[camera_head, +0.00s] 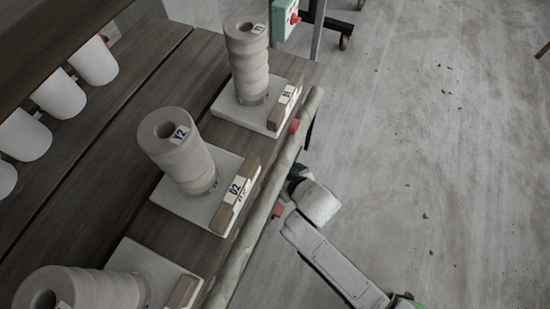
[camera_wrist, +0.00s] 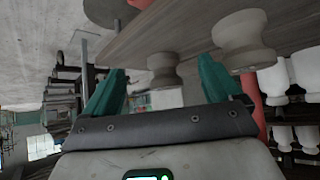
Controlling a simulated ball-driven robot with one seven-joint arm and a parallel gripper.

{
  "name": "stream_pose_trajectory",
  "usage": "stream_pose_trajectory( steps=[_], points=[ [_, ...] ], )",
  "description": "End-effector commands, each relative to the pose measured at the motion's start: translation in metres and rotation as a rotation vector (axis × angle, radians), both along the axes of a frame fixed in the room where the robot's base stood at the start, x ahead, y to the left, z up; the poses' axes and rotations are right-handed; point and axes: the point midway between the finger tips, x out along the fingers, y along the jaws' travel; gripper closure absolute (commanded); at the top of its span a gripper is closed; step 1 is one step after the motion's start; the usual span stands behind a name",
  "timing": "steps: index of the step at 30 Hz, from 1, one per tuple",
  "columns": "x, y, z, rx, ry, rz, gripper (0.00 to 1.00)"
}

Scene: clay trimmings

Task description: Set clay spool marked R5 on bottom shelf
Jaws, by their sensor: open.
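Several grey ribbed clay spools stand on pale square slabs along a dark plank shelf. In the head view, the middle spool (camera_head: 186,160) bears a tag that looks like Y2, and the wooden block beside it reads D2. The far spool (camera_head: 248,60) has a tag too small to read surely. The near spool (camera_head: 90,290) is cut by the frame edge and its tag is unreadable. I cannot make out R5 anywhere. My gripper (camera_wrist: 162,66) has its teal fingers apart and empty in the wrist view. Spools (camera_wrist: 243,38) show beyond the fingertips.
A padded pale rail (camera_head: 252,218) with red pieces runs along the shelf's front edge, close beside my arm. White cylinders (camera_head: 60,94) line the left. A switch box (camera_head: 285,18) stands at the far end. Concrete floor (camera_head: 440,140) at right is largely clear.

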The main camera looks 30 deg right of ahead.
Motion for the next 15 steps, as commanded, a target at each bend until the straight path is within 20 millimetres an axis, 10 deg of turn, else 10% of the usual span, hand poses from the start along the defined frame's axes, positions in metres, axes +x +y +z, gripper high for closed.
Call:
stream_pose_trajectory(
  steps=[15],
  points=[
    [-0.028, -0.001, 0.001, -0.001, 0.002, -0.004, 0.09]
  ],
)
